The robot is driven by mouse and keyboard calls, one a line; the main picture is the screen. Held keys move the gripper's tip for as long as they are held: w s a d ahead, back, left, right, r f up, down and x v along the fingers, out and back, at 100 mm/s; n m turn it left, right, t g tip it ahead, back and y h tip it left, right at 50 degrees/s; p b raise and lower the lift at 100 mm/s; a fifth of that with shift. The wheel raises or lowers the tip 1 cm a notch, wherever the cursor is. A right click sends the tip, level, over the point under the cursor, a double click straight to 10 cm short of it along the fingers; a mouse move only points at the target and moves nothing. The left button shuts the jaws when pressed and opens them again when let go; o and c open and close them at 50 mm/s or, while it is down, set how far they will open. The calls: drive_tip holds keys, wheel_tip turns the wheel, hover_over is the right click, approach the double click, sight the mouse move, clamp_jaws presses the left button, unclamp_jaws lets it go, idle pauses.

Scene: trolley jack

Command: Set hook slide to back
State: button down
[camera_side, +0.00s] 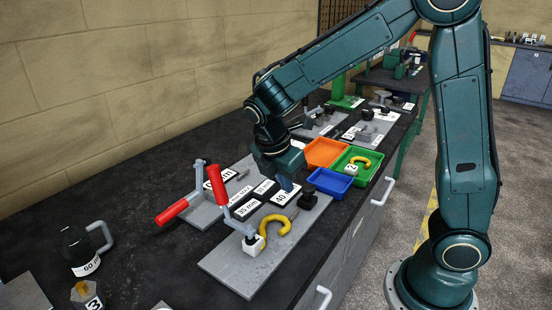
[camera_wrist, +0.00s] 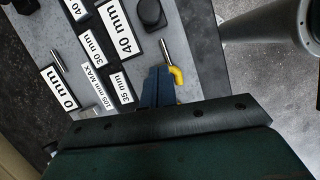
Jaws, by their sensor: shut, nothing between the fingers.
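The yellow hook (camera_side: 277,228) lies on the near grey plate (camera_side: 240,268) in the side view, next to a white block (camera_side: 252,246). I take it to be the hook slide, but no label says so. In the wrist view part of the yellow hook (camera_wrist: 177,75) shows at the end of a thin metal rod (camera_wrist: 166,52). My gripper (camera_side: 289,186) is shut and empty, pointing down over the plate's labels. In the wrist view the shut fingers (camera_wrist: 157,82) are just left of the hook; whether they touch it I cannot tell. My gripper hides the rest of the hook there.
Labels such as "40 mm" (camera_wrist: 119,26) lie on the plate beside a black knob (camera_wrist: 151,13). Red-handled levers (camera_side: 217,186) stand at the left. Orange (camera_side: 325,152), green (camera_side: 372,153) and blue (camera_side: 331,182) trays sit behind. A black mug (camera_side: 75,250) stands front left.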

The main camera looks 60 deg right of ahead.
sight(307, 186)
drive_tip(key=d+f, duration=0.1)
drive_tip(key=f, duration=0.1)
drive_tip(key=d+f, duration=0.1)
drive_tip(key=shift+s+d+f, duration=0.2)
drive_tip(key=shift+d+f, duration=0.1)
drive_tip(key=shift+f, duration=0.05)
drive_tip(key=shift+s+d+f, duration=0.1)
drive_tip(key=shift+d, duration=0.55)
drive_tip(key=shift+s+d+f, duration=0.1)
drive_tip(key=shift+d, duration=0.5)
drive_tip(key=shift+d, duration=2.35)
drive_tip(key=shift+w+a+r, duration=0.15)
drive_tip(key=shift+a, duration=0.55)
drive_tip(key=a, duration=0.3)
drive_tip(key=shift+w+r, duration=0.15)
drive_tip(key=shift+w, duration=0.05)
drive_tip(key=v, duration=1)
